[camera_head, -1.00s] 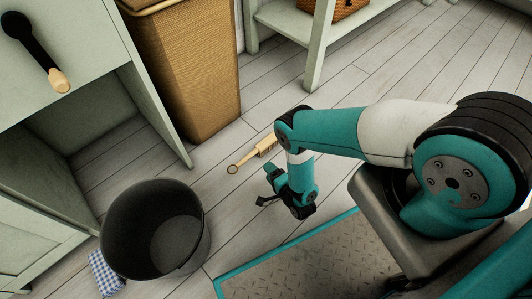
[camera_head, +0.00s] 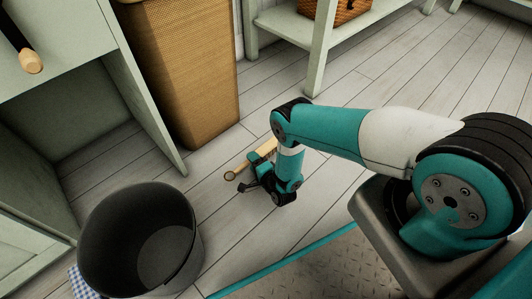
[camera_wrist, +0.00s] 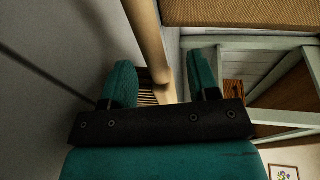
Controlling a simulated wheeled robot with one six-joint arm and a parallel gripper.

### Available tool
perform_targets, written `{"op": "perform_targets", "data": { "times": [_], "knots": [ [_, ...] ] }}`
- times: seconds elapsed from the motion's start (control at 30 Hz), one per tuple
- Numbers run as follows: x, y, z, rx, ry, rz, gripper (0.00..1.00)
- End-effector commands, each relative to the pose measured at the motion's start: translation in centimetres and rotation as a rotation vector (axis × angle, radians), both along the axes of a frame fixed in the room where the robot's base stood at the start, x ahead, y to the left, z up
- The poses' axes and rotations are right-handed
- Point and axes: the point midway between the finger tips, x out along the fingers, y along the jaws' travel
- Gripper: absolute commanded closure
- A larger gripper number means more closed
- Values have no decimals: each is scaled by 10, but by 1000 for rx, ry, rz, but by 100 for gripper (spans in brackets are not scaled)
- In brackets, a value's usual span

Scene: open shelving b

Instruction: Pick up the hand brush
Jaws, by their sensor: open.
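The hand brush is light wood with a ring at its handle end. It lies on the floor in the head view (camera_head: 241,169), partly hidden behind my arm. My gripper (camera_head: 258,174) is low, right beside the brush. In the wrist view the wooden brush (camera_wrist: 150,45) and some of its bristles show between the two teal fingers of my gripper (camera_wrist: 161,72). The fingers are apart, one on each side of the brush, not closed on it. I cannot tell whether either finger touches it.
A black bucket (camera_head: 100,235) stands at the lower left, with a blue checked cloth (camera_head: 84,284) beside it. A tall wicker basket (camera_head: 185,75) stands behind the brush, next to a pale green cabinet (camera_head: 150,100). A shelf unit (camera_head: 318,60) is at the back. Floor at right is clear.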

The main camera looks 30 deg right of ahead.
Motion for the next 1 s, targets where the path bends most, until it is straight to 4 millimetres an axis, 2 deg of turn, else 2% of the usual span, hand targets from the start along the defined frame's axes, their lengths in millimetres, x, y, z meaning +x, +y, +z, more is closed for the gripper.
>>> {"op": "perform_targets", "data": {
  "times": [0.03, 0.1, 0.3, 0.67, 0.9, 1.0],
  "knots": [
    [8, 0, -9, 0, -3, -1, 45],
    [18, 1, -13, 1, -4, -1, 45],
    [35, 4, -14, 1, -2, -2, 45],
    [39, 5, -10, 0, 0, 0, 45],
    [39, 5, -10, 0, 0, 0, 100],
    [40, 5, -10, 0, -2, -1, 100]
  ]
}}
